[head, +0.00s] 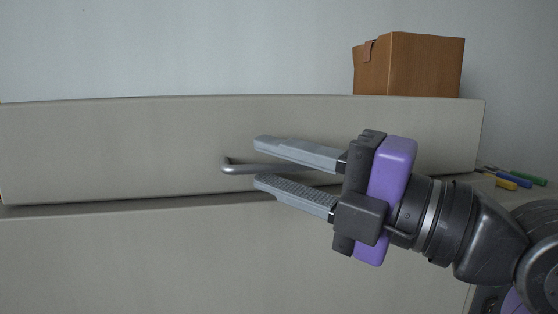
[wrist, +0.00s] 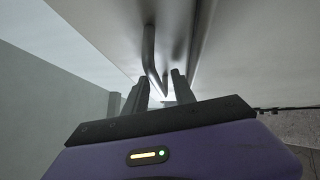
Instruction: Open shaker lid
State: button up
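No shaker is in view. A wide grey-beige panel (head: 120,150), which may be the lid, sits above a similar lower front (head: 120,260), with a dark gap between them. It carries a metal bar handle (head: 228,165), also visible in the wrist view (wrist: 149,55). My gripper (head: 258,163) is open, its two grey fingers above and below the bar in the head view. In the wrist view the bar runs down between the fingertips (wrist: 158,92). Contact cannot be told. The handle's right part is partly hidden behind the upper finger.
A brown cardboard box (head: 412,64) stands behind the panel's top edge at the right. Several tools with yellow, blue and green handles (head: 514,181) lie on a surface to the right of the panel. The space to the left of my fingers is clear.

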jog(key=shift+c, duration=0.2)
grip_shut()
dwell(1.2)
